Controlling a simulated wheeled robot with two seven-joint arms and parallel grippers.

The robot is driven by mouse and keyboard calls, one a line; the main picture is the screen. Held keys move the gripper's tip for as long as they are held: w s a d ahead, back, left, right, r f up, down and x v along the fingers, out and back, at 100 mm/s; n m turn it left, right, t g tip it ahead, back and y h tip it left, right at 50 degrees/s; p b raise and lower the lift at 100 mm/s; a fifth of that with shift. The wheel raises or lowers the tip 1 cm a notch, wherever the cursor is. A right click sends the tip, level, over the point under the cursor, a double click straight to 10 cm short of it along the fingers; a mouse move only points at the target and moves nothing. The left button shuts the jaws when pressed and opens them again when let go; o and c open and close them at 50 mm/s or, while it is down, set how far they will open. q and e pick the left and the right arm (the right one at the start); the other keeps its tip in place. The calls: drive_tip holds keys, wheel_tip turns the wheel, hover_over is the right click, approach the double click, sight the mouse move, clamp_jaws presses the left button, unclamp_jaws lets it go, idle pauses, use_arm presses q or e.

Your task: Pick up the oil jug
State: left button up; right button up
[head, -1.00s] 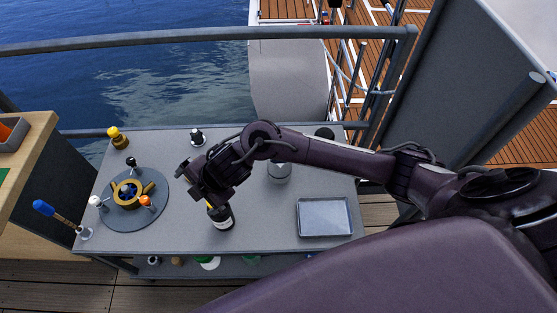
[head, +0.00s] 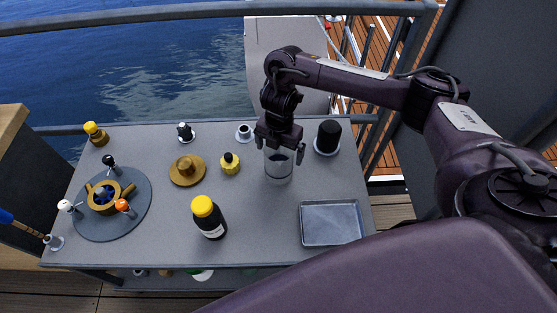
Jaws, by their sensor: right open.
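A clear, see-through round vessel (head: 279,172), which looks like the oil jug, stands upright on the grey table (head: 265,227), right of its middle. My right gripper (head: 280,149) points down over it, open, with its fingers at either side of the vessel's top. The gripper hides part of the top, and I cannot tell whether the fingers touch it. My left gripper is not in view.
A dark bottle with a yellow cap (head: 208,218) stands at the front. A black cylinder (head: 327,137) is right of my gripper, a small yellow pot (head: 230,163) left. A grey tray (head: 331,223) lies front right. A round turntable (head: 133,215) is at left.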

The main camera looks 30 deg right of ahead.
sight(279, 157)
wheel_tip(279, 157, down, 3)
drive_tip(key=shift+s+a+f+b, duration=0.1)
drive_tip(key=shift+f+b, duration=0.05)
drive_tip(key=shift+b, duration=0.4)
drive_tip(key=shift+c, duration=0.3)
drive_tip(key=c, duration=1)
drive_tip(key=shift+o, duration=0.2)
drive_tip(key=shift+r+p, duration=0.4)
drive_tip(key=shift+r, duration=0.2)
wheel_tip(279, 157, up, 19)
drive_tip(key=p, duration=0.7)
drive_tip(key=shift+p, duration=0.4)
